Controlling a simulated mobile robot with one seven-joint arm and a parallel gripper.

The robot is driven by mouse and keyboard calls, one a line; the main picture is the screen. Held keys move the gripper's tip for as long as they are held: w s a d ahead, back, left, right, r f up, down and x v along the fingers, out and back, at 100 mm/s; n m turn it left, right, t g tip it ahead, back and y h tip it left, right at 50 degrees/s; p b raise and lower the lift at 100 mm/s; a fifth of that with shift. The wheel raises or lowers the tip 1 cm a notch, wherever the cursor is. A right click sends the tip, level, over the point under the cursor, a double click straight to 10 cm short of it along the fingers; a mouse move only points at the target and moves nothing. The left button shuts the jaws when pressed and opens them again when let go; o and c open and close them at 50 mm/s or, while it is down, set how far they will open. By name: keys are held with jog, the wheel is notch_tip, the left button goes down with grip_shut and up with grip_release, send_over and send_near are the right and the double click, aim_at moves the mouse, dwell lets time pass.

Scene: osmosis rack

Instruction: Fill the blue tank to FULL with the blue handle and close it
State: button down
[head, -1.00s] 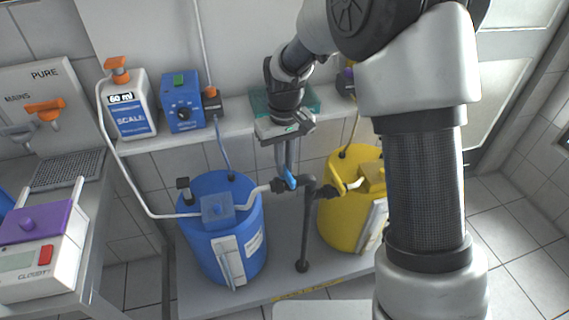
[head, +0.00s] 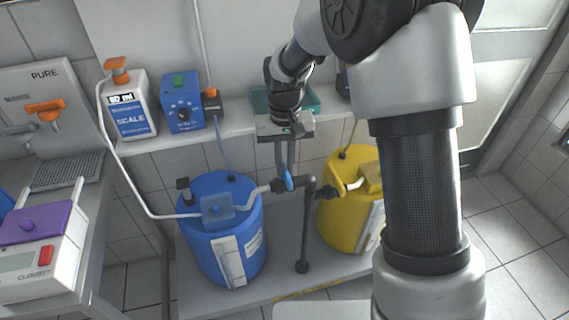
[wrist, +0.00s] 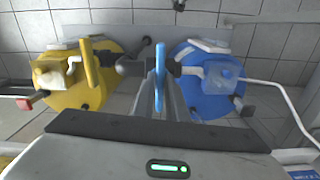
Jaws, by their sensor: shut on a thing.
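The blue tank (head: 212,245) stands on the low platform, with a light blue box on top and a white panel on its front; I cannot read its level. It also shows at the right in the wrist view (wrist: 205,95). The blue handle (head: 289,180) sits on the dark pipe valve between the two tanks. In the wrist view the blue handle (wrist: 160,75) stands upright in the picture between my fingers. My gripper (head: 284,168) reaches down from above and is shut on the handle. The fingers partly hide the handle and valve.
A yellow tank (head: 338,225) with a yellow handle (wrist: 89,66) stands beside the valve. A dark standpipe (head: 305,235) rises between the tanks. The shelf behind holds a scale bottle (head: 131,105) and a blue dial box (head: 182,103). A purple-lidded device (head: 35,222) is at left.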

aim_at(284, 168)
jog(key=c, duration=1.8)
grip_release()
jog(key=shift+r, duration=0.1)
notch_tip(284, 168, up, 17)
jog(key=shift+r+p, duration=0.2)
jog(key=shift+p, duration=0.45)
